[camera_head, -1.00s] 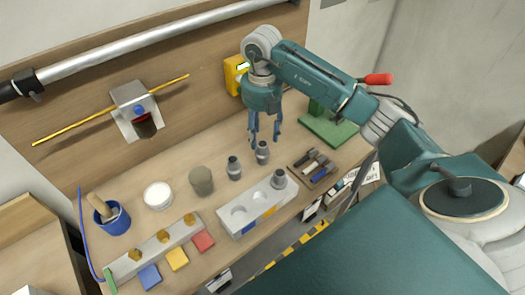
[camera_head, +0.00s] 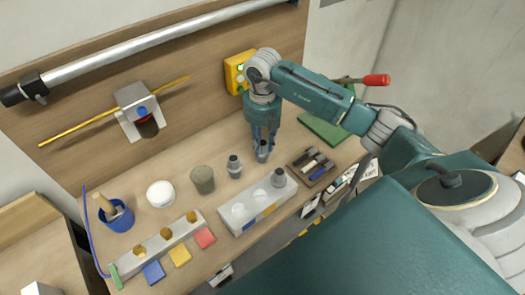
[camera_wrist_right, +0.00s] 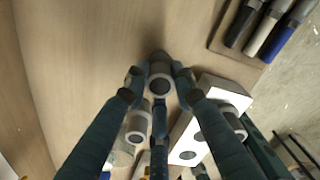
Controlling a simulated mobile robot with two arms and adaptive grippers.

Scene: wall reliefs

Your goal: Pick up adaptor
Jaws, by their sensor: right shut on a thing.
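Three grey adaptors show in the head view. One adaptor (camera_head: 262,153) stands on the wooden bench between the fingers of my right gripper (camera_head: 262,150). In the right wrist view that adaptor (camera_wrist_right: 160,80) sits between the fingertips of the right gripper (camera_wrist_right: 158,82), which is shut on it. A second adaptor (camera_head: 234,167) stands on the bench just left of the gripper; it also shows in the wrist view (camera_wrist_right: 138,122). A third adaptor (camera_head: 278,178) stands in the white holder block (camera_head: 262,208). My left gripper is not in view.
A tray of markers (camera_head: 312,168) lies right of the gripper. A grey-brown cup (camera_head: 203,180), a white round pot (camera_head: 160,194) and a blue mug (camera_head: 117,216) stand to the left. A yellow box (camera_head: 236,72) is on the wall panel behind. A green base (camera_head: 325,130) is at the back right.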

